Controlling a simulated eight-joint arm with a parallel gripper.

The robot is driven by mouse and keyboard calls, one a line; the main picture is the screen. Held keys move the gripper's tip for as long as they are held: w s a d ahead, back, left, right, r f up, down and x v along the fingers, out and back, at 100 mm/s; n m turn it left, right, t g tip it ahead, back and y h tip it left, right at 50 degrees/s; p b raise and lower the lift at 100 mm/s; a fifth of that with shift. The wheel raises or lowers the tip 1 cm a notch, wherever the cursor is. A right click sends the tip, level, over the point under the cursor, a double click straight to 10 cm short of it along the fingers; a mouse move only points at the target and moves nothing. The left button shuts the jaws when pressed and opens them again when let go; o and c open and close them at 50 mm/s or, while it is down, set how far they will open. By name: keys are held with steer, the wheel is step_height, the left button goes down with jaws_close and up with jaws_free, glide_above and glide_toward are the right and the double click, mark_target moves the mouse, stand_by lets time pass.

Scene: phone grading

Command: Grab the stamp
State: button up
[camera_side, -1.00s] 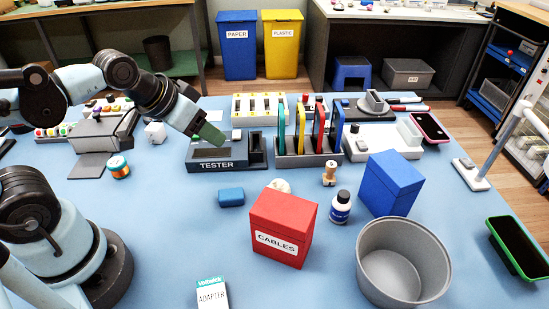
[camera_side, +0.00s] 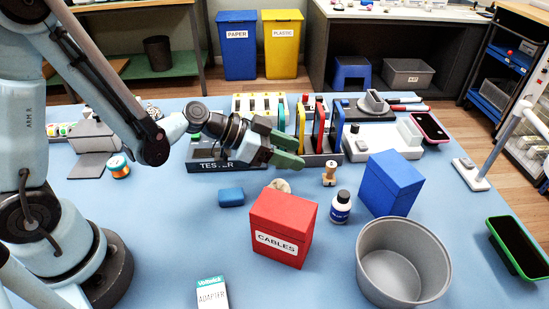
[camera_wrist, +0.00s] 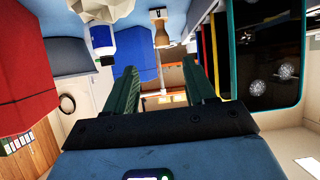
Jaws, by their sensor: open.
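The stamp (camera_side: 329,173) has a wooden handle and stands upright on the blue table, just in front of the right end of the phone rack. It also shows in the wrist view, at the top centre (camera_wrist: 161,28), ahead of the fingers and clear of them. My gripper (camera_side: 297,151) is open and empty, with green fingers pointing right. It is up and to the left of the stamp in the side view, in front of the rack. In the wrist view, nothing is between the fingertips (camera_wrist: 160,76).
A dark-capped bottle (camera_side: 340,207) and a blue box (camera_side: 391,184) stand close to the stamp. A red CABLES box (camera_side: 282,228) is in front. The phone rack (camera_side: 322,159) holds coloured phones behind. A grey bin (camera_side: 403,262) stands at front right.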

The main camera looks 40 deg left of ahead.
mark_target(330, 164)
steer(key=shift+w+d+f, duration=0.4)
steer(key=shift+d, duration=0.1)
steer(key=x, duration=0.5)
steer(key=shift+w+r+x, duration=0.1)
steer(key=shift+x, duration=1.45)
steer(key=shift+w+r+x, duration=0.1)
steer(key=shift+w+x, duration=0.05)
steer(key=shift+x, duration=1.45)
steer(key=shift+a+r, duration=0.1)
steer(key=shift+c, duration=0.3)
steer(key=c, duration=1)
